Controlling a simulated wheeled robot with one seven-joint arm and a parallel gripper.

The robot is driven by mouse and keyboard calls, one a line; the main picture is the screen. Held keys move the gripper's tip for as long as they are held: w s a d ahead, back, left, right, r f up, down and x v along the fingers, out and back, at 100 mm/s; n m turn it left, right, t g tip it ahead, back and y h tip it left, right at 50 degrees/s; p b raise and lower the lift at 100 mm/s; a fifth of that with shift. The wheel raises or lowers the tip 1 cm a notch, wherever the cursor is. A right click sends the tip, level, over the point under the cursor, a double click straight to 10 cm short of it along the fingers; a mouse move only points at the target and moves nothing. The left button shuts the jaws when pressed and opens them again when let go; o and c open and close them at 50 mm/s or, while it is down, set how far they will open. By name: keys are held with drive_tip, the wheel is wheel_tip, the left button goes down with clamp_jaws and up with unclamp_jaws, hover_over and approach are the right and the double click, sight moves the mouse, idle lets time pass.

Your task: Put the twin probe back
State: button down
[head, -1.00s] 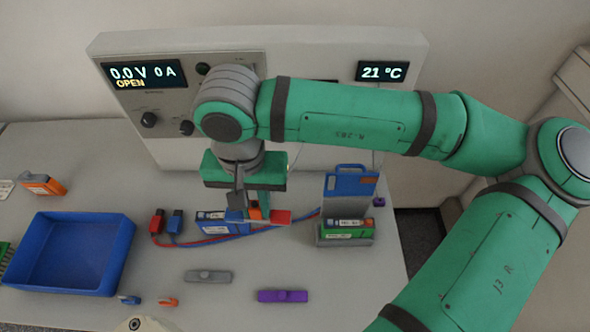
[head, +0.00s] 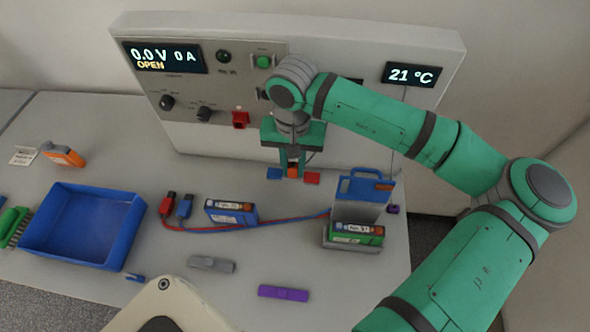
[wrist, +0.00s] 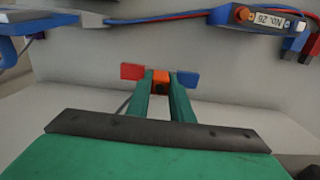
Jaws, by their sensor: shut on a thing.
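The twin probe has an orange middle (head: 292,172) with a red piece on one side and a blue piece on the other. My gripper (head: 292,165) is shut on its orange middle and holds it in front of the cycler (head: 330,80), right of and behind the blue battery (head: 232,212). The wrist view shows the probe (wrist: 160,79) between my fingertips (wrist: 160,90), with a thin cable running off beside it. A red fitting (head: 240,119) sits low on the cycler front. I cannot tell whether the probe's resting place is in view.
Red and blue clips (head: 184,207) and their cables lie on the bench by the battery. A stand (head: 345,237) with a green battery and blue plate is at right. A blue tray (head: 75,258) is at left. Grey (head: 212,264) and purple (head: 283,292) pieces lie in front.

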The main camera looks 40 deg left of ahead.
drive_tip(key=shift+w+a+f, duration=0.25)
drive_tip(key=shift+w+f, duration=0.3)
drive_tip(key=shift+f, duration=0.15)
drive_tip(key=shift+w+a+f, duration=0.1)
drive_tip(key=shift+w+f, duration=0.1)
drive_tip(key=shift+f, duration=1.6)
drive_tip(key=shift+f, duration=0.1)
drive_tip(key=c, duration=1.6)
unclamp_jaws()
drive_tip(key=shift+o, duration=0.2)
wheel_tip(320, 180, up, 12)
